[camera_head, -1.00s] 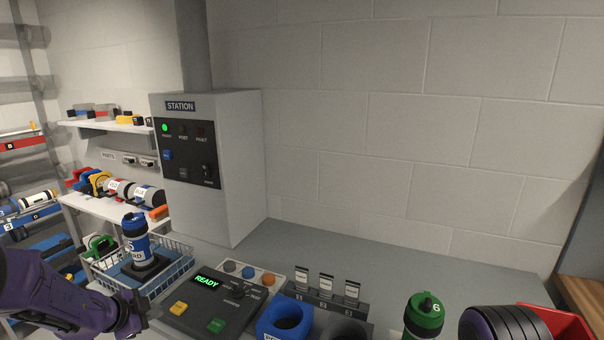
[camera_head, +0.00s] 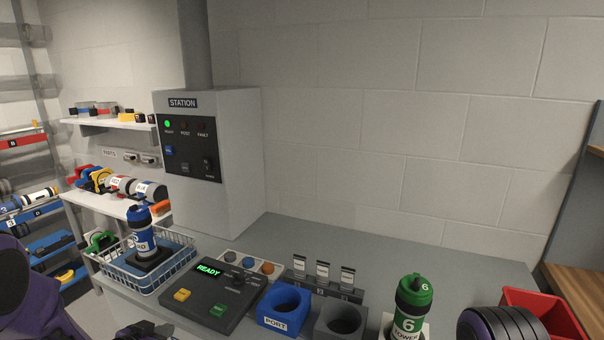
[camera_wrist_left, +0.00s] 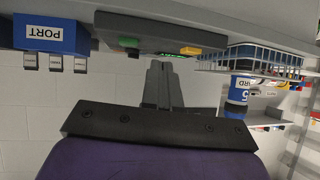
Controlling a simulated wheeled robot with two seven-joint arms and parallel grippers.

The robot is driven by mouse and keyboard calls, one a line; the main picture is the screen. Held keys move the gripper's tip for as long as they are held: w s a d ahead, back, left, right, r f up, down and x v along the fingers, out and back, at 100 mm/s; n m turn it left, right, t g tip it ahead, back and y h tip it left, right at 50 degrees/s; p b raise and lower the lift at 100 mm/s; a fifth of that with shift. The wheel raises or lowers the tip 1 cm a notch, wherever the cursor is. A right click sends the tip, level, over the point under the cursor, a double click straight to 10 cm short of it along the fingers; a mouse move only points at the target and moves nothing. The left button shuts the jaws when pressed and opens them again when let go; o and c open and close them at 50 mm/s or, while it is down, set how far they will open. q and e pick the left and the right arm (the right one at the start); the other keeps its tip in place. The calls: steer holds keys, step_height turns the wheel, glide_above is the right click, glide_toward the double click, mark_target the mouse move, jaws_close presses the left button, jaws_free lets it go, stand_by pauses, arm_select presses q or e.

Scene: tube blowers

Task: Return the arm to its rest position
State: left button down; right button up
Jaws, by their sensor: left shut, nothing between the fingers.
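My left arm is purple and black and shows at the lower left of the head view. My left gripper (camera_head: 140,332) is cut by the bottom edge there, in front of the control panel. In the left wrist view, its two fingers (camera_wrist_left: 160,72) lie together, shut and empty, apart from the panel. That view shows the scene upside down. My right gripper is out of view; a purple and black part at the lower right looks like my right arm.
A control panel (camera_head: 212,294) reading READY sits beside a wire basket (camera_head: 122,273) holding a blue bottle (camera_head: 141,232). A blue PORT holder (camera_head: 284,307), a grey holder (camera_head: 340,322), a green bottle 6 (camera_head: 411,304) and a red bin (camera_head: 552,307) stand to the right. The rear bench is clear.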

arm_select(q)
steer(key=s+d+f+n+g+y+b, duration=0.25)
steer(key=s+f+n, duration=0.55)
steer(key=s+f, duration=0.5)
steer(key=s+f+n+g+y+b, duration=0.1)
steer(key=s+f+g, duration=0.1)
steer(key=s+f, duration=0.5)
steer(key=s+f+n+g+y+b, duration=0.1)
steer(key=s+f, duration=0.5)
steer(key=s, duration=0.9)
steer(key=g+y+b, duration=0.1)
steer(key=g, duration=0.1)
steer(key=shift+d+f+g, duration=0.25)
steer(key=shift+f+g, duration=0.1)
